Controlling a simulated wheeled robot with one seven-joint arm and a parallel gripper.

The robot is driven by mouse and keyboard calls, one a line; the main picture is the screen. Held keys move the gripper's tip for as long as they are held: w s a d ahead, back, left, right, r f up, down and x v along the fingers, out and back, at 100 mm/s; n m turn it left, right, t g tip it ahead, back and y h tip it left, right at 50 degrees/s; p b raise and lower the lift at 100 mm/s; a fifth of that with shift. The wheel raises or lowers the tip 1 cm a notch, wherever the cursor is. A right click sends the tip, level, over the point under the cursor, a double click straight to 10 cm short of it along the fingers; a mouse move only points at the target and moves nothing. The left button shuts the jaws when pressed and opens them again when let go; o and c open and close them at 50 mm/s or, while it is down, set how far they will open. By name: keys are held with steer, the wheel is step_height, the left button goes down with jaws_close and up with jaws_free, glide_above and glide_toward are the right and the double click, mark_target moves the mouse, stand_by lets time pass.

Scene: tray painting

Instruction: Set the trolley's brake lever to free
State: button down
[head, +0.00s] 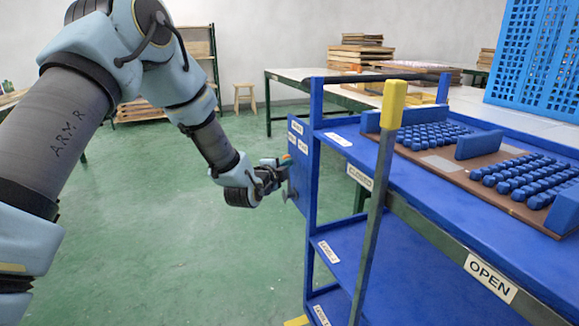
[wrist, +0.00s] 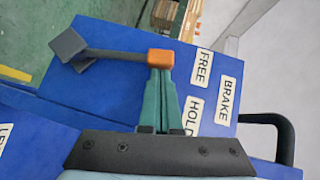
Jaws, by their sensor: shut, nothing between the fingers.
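The brake lever (wrist: 118,54) shows in the wrist view on the trolley's blue end panel (wrist: 120,110). It has a grey block at the left end, a dark bar and an orange knob (wrist: 160,57) at the right end. The bar points roughly at the FREE label (wrist: 203,67), with the HOLD label (wrist: 193,113) lower down. My gripper (wrist: 160,76) is shut and empty, its teal fingertips right at the knob's lower side; whether they touch I cannot tell. In the head view my gripper (head: 281,163) is at the panel (head: 303,170) of the blue trolley (head: 335,215).
A yellow-topped lever (head: 392,105) stands upright in front of the trolley, near CLOSED and OPEN labels. Brown boards with blue pieces (head: 515,175) lie on its top. A dark handle (wrist: 275,130) curves beside the panel. Green floor (head: 190,250) left of the trolley is clear.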

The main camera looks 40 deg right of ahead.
steer(key=shift+w+d+r+n+g+y+p, duration=0.1)
steer(key=shift+w+d+n+g+y+p, duration=0.2)
steer(key=shift+w, duration=0.3)
steer(key=shift+w+d+r+n+g+y+p, duration=0.15)
steer(key=shift+w+n+y, duration=0.2)
steer(key=shift+w, duration=0.2)
steer(key=shift+w+d+f+n+b, duration=0.15)
steer(key=shift+w+f+b, duration=0.05)
steer(key=shift+w, duration=0.3)
steer(key=shift+w+d+f+n+b, duration=0.1)
steer(key=shift+w+d+f+b, duration=0.1)
steer(key=shift+w, duration=0.25)
steer(key=shift+w+r, duration=0.1)
